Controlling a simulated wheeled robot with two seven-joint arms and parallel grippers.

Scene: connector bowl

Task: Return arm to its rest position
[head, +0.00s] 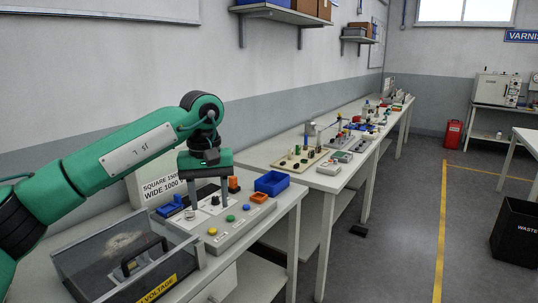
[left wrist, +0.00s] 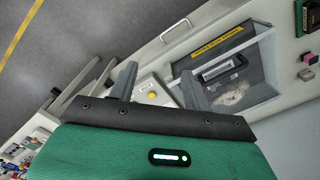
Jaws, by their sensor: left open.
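My left arm comes in from the left in the head view, a green arm with a grey plate. It bends at the elbow and hangs down to my left gripper (head: 208,196). The gripper points down above the grey button panel (head: 233,238) on the near bench. In the left wrist view the two grey fingers of the left gripper (left wrist: 157,88) stand apart, with nothing seen held between them. Beyond them lie the panel's yellow button (left wrist: 152,95) and the clear-lidded box. My right gripper is in neither view.
A clear-lidded box (head: 88,250) with a yellow voltage label stands left of the panel. A blue bin (head: 272,182) and a small orange bin (head: 260,197) sit to the right of the gripper. A sign (head: 160,188) stands behind. Open floor (head: 400,240) lies to the right.

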